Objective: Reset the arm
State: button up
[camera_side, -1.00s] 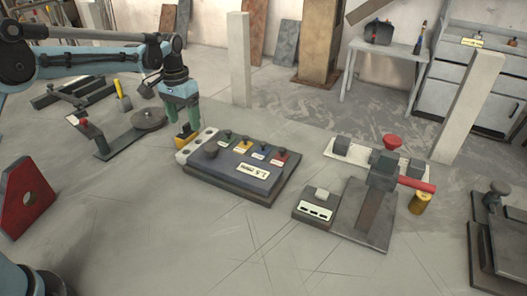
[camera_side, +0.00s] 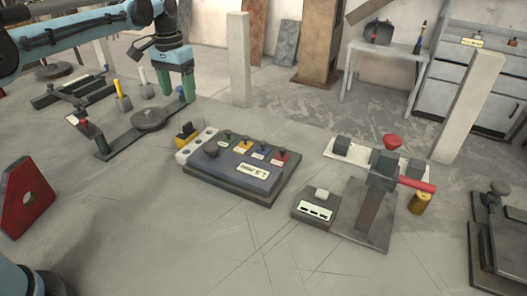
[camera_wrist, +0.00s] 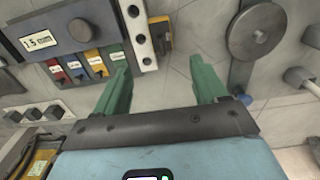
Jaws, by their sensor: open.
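My gripper (camera_side: 178,88) is open and empty, raised above the table behind the round disc and the block with the colored tabs. In the wrist view its two green fingers (camera_wrist: 160,85) stand wide apart with bare grey table between them. The block with colored tabs (camera_side: 238,165) carries a "1.5 mm" label and lies at the middle of the table. A yellow and dark piece (camera_side: 187,132) stands at the white holed strip (camera_side: 193,146) on its left; it also shows in the wrist view (camera_wrist: 161,34), apart from my fingers.
A fixture with a round grey disc (camera_side: 149,118) lies to the left. A red angled block (camera_side: 25,197) stands at the far left. A red-handled fixture (camera_side: 384,170) and a small labelled box (camera_side: 315,208) are at the right. A pale post (camera_side: 239,60) rises behind. The front table is clear.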

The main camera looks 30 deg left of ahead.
jog(key=s+d+r+t, duration=0.2)
jog(key=s+d+r, duration=0.1)
jog(key=s+r, duration=0.15)
jog(key=s+d+f+t, duration=0.2)
jog(key=s+f, duration=0.1)
jog(key=s, duration=0.6)
jog(key=s+d+f+t, duration=0.2)
jog(key=s+f+t, duration=0.1)
jog(key=s, duration=0.6)
jog(key=shift+d, duration=0.2)
dwell(0.7)
